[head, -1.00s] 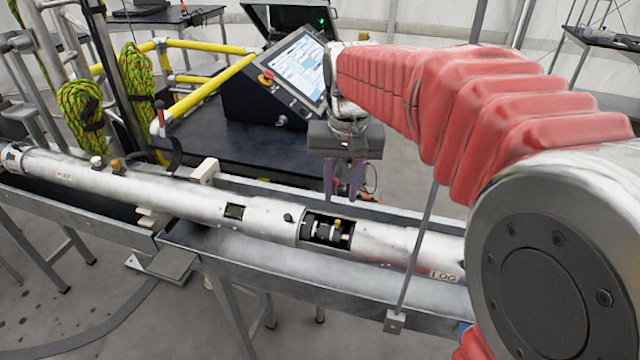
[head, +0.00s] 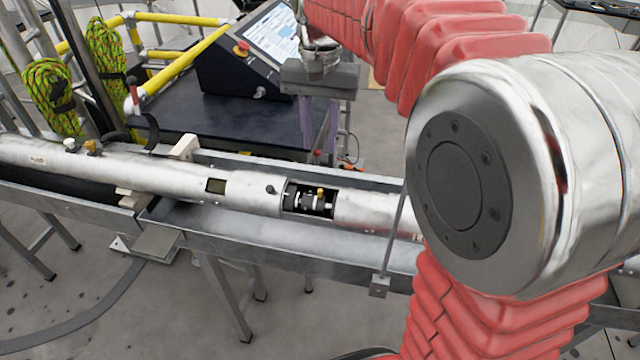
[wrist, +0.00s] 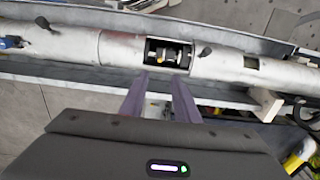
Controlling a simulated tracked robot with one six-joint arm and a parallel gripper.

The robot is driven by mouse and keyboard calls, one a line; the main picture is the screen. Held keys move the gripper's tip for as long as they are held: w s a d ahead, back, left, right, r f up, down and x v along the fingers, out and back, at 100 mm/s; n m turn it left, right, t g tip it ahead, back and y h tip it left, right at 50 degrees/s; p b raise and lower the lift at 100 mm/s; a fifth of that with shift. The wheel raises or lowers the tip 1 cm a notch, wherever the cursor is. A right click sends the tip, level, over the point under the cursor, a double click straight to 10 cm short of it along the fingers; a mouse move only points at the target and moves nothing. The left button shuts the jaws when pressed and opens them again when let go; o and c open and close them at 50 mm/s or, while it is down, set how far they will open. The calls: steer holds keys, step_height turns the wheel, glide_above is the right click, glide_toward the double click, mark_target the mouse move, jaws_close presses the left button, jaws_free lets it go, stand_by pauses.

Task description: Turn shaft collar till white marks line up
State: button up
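The shaft collar (head: 309,201) sits on a shaft inside a rectangular window in the long silver tube (head: 240,199). It has dark and bright bands and a small brass-coloured knob (head: 320,191). The collar also shows in the wrist view (wrist: 170,55). The white marks are too small to make out. My gripper (head: 318,150) points down behind the tube, near the window. In the wrist view my gripper (wrist: 160,85) has its two purple fingers apart with nothing between them, their tips just short of the window's near edge.
The tube lies in a grey metal trough (head: 330,253). A thin upright rod (head: 393,235) stands at the trough's front, right of the window. Behind are a dark bench (head: 190,118), a control console (head: 240,70) and yellow rails (head: 190,60). A cream block (head: 184,147) stands behind the tube.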

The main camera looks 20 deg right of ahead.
mark_target(320, 190)
step_height(320, 190, down, 13)
steer(key=shift+f, duration=0.2)
stand_by(0.4)
jaws_close()
stand_by(0.4)
